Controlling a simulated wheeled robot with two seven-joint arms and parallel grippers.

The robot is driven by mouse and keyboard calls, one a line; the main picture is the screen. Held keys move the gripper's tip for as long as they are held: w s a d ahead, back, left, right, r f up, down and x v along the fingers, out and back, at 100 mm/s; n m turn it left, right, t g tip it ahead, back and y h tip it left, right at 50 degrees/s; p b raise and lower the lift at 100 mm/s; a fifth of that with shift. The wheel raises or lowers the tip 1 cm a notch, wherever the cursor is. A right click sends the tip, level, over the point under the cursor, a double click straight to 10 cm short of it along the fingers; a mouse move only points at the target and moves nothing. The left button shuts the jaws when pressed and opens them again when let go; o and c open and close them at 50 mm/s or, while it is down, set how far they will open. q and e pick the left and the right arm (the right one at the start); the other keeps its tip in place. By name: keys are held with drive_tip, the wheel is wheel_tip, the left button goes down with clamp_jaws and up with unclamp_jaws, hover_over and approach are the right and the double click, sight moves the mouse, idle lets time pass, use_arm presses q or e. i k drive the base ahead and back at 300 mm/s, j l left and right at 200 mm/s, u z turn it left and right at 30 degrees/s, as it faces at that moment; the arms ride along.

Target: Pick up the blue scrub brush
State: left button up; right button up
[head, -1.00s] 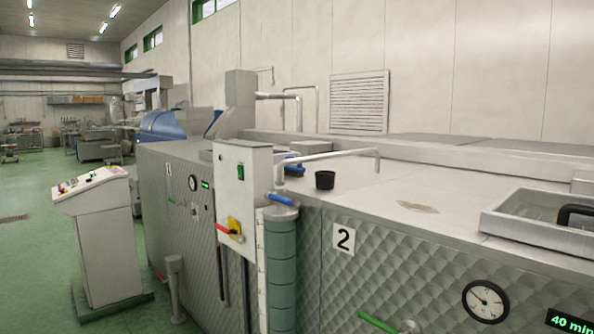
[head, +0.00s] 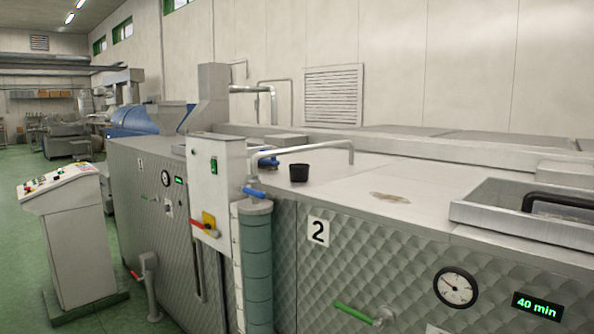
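A small blue object (head: 268,161), which looks like the scrub brush, lies on the machine's flat metal top, left of a black cup (head: 299,173). A bent metal pipe (head: 310,149) passes close in front of it and the control box partly crowds it, so its bristles and full outline are hard to make out. Neither of my grippers shows in the head view.
A white control box (head: 217,175) and a green-grey cylinder (head: 257,270) with a blue valve handle (head: 254,193) stand at the machine's front. A console (head: 65,235) stands on green floor at the left.

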sight(272, 165)
drive_tip(key=j+z, duration=0.1)
drive_tip(key=z, duration=0.35)
drive_tip(key=i+j+z, duration=0.1)
drive_tip(key=z, duration=0.35)
drive_tip(key=i+j+z, duration=0.1)
drive_tip(key=j+z, duration=0.3)
drive_tip(key=j, duration=0.4)
drive_tip(key=j+z, duration=0.4)
drive_tip(key=j, duration=1.5)
drive_tip(key=k+j+z, duration=0.15)
drive_tip(key=j, duration=0.95)
